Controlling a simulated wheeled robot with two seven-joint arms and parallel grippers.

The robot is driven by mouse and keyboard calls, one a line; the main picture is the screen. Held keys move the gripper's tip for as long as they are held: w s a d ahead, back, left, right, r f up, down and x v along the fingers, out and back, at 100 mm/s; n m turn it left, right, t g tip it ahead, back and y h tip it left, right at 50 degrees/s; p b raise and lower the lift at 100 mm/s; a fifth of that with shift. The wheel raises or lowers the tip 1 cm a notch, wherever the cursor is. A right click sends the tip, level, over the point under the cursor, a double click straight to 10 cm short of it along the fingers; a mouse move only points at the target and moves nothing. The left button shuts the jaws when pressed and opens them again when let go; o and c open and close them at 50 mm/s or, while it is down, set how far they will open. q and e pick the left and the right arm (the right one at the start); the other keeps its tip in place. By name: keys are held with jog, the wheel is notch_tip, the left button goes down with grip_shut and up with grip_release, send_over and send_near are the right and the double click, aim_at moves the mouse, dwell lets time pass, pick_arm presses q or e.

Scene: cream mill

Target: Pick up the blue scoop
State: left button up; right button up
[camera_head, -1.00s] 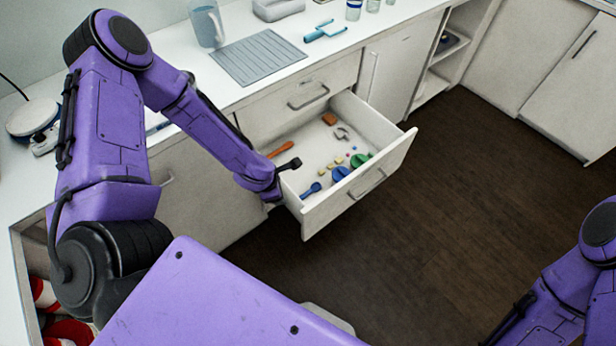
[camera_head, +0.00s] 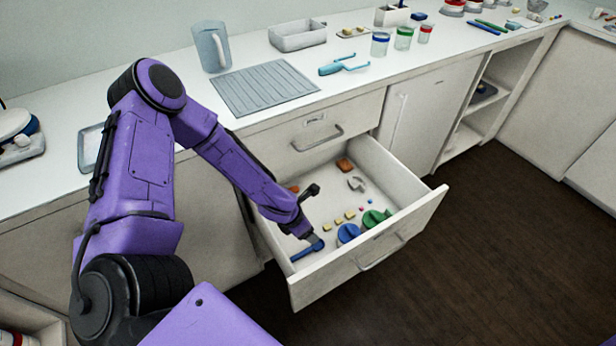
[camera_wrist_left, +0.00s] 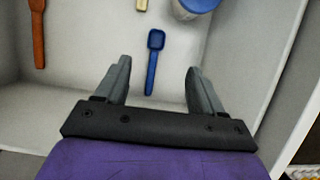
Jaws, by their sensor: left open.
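The blue scoop (camera_head: 308,248) lies on the floor of the open drawer (camera_head: 399,184), near its front left corner. In the left wrist view the blue scoop (camera_wrist_left: 154,60) lies with its bowl away from me and its handle pointing between my fingers. My left gripper (camera_head: 313,238) reaches down into the drawer beside the scoop and hides part of it in the head view. In the left wrist view my left gripper (camera_wrist_left: 154,78) is open and empty, with one finger on each side of the handle's line. My right gripper is out of view.
The drawer walls stand close around my left gripper. The counter above holds a grey mat (camera_head: 264,87).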

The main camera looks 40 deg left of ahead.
pick_arm(q)
jog(key=b, duration=0.6)
send_near(316, 247)
jog(key=b+x, duration=0.1)
jog(key=x, duration=0.6)
jog(key=shift+r, duration=0.1)
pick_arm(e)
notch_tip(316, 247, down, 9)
pick_arm(q)
jog(key=c, duration=1.1)
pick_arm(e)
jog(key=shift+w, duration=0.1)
pick_arm(q)
jog(key=shift+r, duration=0.1)
